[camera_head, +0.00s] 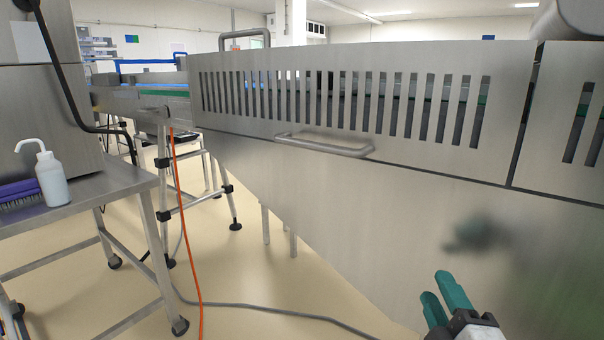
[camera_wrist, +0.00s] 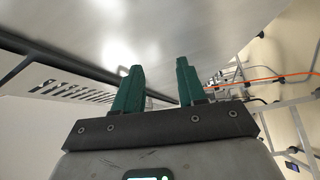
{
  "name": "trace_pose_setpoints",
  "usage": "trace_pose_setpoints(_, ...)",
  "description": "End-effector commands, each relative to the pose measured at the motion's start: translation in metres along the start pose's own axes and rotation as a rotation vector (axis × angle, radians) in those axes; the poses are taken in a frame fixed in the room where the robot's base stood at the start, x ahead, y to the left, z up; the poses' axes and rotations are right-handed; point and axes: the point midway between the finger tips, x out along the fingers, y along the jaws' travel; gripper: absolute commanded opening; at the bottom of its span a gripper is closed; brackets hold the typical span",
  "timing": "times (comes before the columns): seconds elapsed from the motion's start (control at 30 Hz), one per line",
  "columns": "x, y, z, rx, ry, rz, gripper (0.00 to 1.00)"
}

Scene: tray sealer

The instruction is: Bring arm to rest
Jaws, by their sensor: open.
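My gripper (camera_head: 444,295) shows at the bottom right of the head view, with two green fingers pointing up. In the wrist view my gripper (camera_wrist: 158,85) has its two fingers apart with nothing between them. It is open and empty. It is in front of the lower steel panel of the tray sealer (camera_head: 340,215), which carries a blurred dark reflection. I cannot tell the exact gap between the fingers and the panel. Most of my arm is out of the head view.
The sealer's slotted guard has a bar handle (camera_head: 325,146). At left, a steel table (camera_head: 85,205) holds a white bottle (camera_head: 50,175) and a purple brush (camera_head: 18,194). An orange cable (camera_head: 183,230) hangs to the floor, and a grey cable (camera_head: 270,313) runs across it.

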Motion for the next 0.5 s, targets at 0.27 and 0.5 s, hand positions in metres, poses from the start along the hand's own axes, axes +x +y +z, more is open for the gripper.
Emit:
trace_pose_setpoints(0.27,-0.088,-0.155,0.058,0.612,-0.389,-0.541,0.41)
trace_pose_setpoints(0.5,-0.210,-0.237,0.097,0.899,-0.826,-0.859,0.41)
